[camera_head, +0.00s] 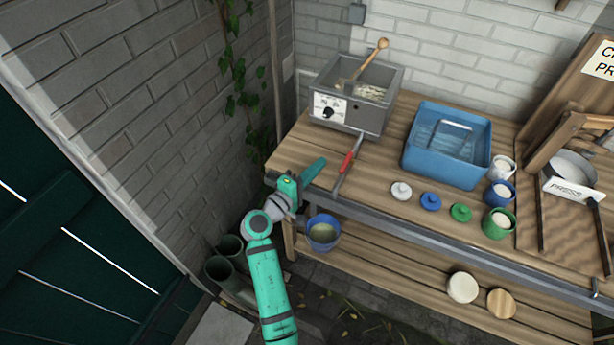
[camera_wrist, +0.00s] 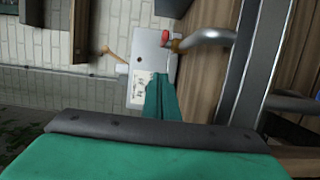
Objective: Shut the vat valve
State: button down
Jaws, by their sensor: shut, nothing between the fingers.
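The vat is a grey metal box (camera_head: 345,122) at the back left of the bench, with pale contents, a wooden spoon and a white dial plate on its front. A thin grey spout with a red handle (camera_head: 347,161) extends forward from its right side; the handle appears roughly in line with the spout. In the wrist view the vat (camera_wrist: 150,52), the red handle end (camera_wrist: 165,38) and the curved grey pipe (camera_wrist: 208,38) show beyond my fingers. My gripper (camera_head: 320,162) is shut and empty, left of the red handle and apart from it; it also shows in the wrist view (camera_wrist: 160,88).
A blue tub (camera_head: 415,160) stands right of the spout. White, blue and green lids (camera_head: 430,201) and matching cups (camera_head: 498,222) sit along the bench. A blue bucket (camera_head: 312,240) hangs or stands below the spout. A wooden press (camera_head: 570,180) is at far right.

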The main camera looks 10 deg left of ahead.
aim_at(346, 163)
jog(key=shift+s+d, duration=0.25)
jog(key=shift+d, duration=0.4)
jog(key=shift+s+d, duration=0.2)
jog(key=shift+d, duration=0.4)
jog(key=shift+s+d, duration=0.15)
jog(key=shift+d, duration=0.55)
jog(key=shift+s+d, duration=0.1)
